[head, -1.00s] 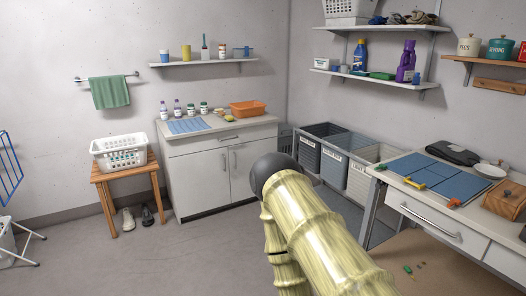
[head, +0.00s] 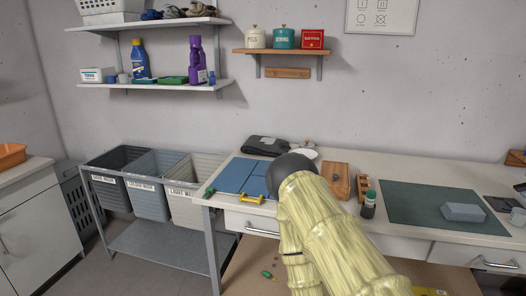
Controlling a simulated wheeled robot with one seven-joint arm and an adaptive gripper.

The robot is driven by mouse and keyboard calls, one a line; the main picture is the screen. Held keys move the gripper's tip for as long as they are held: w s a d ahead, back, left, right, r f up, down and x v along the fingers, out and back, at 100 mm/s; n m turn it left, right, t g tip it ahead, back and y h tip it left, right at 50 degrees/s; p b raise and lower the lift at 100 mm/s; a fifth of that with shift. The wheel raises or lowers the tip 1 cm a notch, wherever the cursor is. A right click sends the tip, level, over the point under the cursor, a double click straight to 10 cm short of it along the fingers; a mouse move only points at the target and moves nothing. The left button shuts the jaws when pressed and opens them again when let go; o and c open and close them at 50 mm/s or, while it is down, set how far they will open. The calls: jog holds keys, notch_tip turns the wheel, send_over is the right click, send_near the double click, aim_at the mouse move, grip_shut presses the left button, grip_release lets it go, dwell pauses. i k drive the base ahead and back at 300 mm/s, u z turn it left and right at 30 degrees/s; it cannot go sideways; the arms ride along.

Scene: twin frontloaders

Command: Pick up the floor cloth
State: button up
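I cannot tell for certain which thing is the floor cloth. A dark grey folded cloth-like item (head: 265,145) lies at the back of the worktop (head: 345,212), left of a white bowl. Several crumpled dark and tan cloth-like items (head: 188,11) lie on the upper wall shelf, right of a white basket. My arm reaches up from the bottom, ending in view at a dark round joint in front of the worktop. My gripper is not in view, and the arm hides part of the worktop and drawers.
Three labelled bins (head: 150,183) stand in a metal frame left of the worktop. Blue folded panels (head: 240,177), a wooden box (head: 337,178), a small dark bottle (head: 369,204) and a green mat (head: 425,207) lie along the worktop. A lower shelf (head: 160,85) holds bottles.

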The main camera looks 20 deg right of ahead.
aim_at(464, 212)
jog(key=z, duration=0.95)
jog(key=i, duration=0.8)
jog(key=z, duration=0.7)
